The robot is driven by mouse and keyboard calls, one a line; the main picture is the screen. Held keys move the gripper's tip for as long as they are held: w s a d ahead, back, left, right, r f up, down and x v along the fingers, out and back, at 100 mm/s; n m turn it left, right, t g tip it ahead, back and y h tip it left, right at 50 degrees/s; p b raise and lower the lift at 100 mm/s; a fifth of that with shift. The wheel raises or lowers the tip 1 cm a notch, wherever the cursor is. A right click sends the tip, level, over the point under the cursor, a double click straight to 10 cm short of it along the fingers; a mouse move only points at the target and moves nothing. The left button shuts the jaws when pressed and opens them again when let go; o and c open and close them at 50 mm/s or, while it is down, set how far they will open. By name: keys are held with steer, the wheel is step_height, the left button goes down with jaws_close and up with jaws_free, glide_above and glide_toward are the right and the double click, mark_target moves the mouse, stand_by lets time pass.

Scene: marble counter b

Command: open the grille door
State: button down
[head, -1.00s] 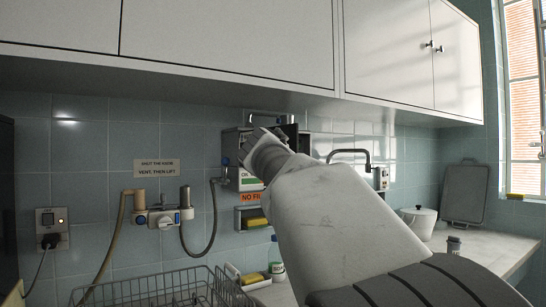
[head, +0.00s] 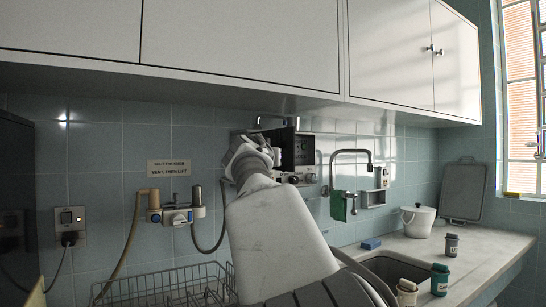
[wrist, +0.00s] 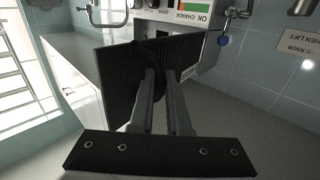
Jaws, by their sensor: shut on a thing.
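The grille door is a dark, ribbed panel (wrist: 188,48) on the white wall box; another dark face (wrist: 115,85) meets it on the left. In the head view a dark panel (head: 283,150) stands just right of my gripper (head: 246,148), on the box under the cupboards. In the wrist view the fingers of my gripper (wrist: 162,75) are close together at the door and shut on part of it. The exact gripped part is dark and hard to make out. The box (wrist: 155,18) carries an OK/CHANGE label. How far the door stands open I cannot tell.
White cupboards (head: 240,45) hang low above my arm. A valve with hoses (head: 176,216) is left of the box, and a tap (head: 352,153) right of it. A wire rack (head: 165,287) stands below. Jars (head: 439,279) and a white pot (head: 418,220) stand on the right counter.

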steer(key=shift+s+r, duration=0.1)
steer(key=shift+r, duration=0.2)
steer(key=c, duration=1)
jaws_free()
steer(key=shift+d, duration=0.1)
steer(key=shift+o, duration=0.5)
steer(key=shift+f, duration=0.15)
steer(key=shift+s, duration=0.1)
